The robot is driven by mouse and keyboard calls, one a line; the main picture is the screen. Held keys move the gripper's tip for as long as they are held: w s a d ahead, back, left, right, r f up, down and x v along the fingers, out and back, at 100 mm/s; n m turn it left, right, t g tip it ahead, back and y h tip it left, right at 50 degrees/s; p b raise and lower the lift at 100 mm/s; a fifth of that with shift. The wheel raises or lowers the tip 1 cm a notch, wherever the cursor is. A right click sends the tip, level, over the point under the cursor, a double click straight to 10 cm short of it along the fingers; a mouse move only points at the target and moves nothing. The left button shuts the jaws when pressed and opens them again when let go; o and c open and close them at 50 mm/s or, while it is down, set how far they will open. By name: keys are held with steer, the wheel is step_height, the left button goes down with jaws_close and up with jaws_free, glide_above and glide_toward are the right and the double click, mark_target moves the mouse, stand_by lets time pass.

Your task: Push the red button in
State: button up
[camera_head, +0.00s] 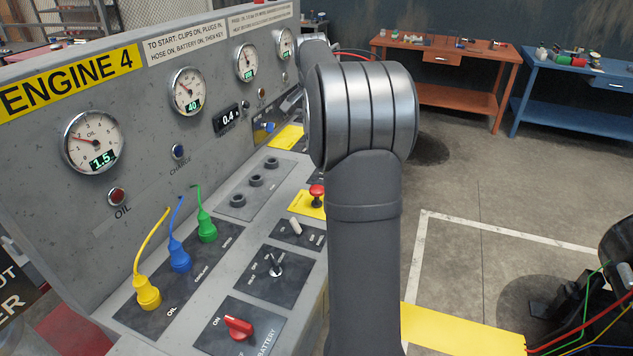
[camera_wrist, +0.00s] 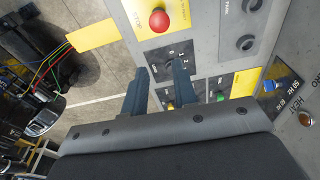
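The red mushroom button (camera_head: 316,191) stands on a yellow plate on the sloping console, left of my arm in the head view. In the wrist view the red button (camera_wrist: 158,20) is near the top on its yellow plate, which is marked STOP. Its head stands proud of the plate. My gripper (camera_wrist: 160,68) shows two dark fingers with a gap between them and nothing held. The fingertips lie below the button in the wrist picture, apart from it, over a dark switch panel. In the head view my arm hides the gripper.
Gauges (camera_head: 93,141) line the upright panel. A white toggle (camera_head: 295,226) is close to the button. Open floor lies right of the console.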

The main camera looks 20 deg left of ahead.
steer(key=shift+s+f+t, duration=0.25)
steer(key=shift+s+t, duration=0.15)
steer(key=shift+s, duration=0.1)
steer(key=c, duration=0.3)
steer(key=shift+s+f+t, duration=0.5)
steer(key=shift+s+t, duration=0.1)
steer(key=shift+s, duration=0.05)
jaws_close()
steer(key=shift+f, duration=0.1)
steer(key=x, duration=1.2)
steer(key=shift+s+f, duration=0.3)
steer(key=shift+f, duration=0.7)
steer(key=shift+f, duration=1.35)
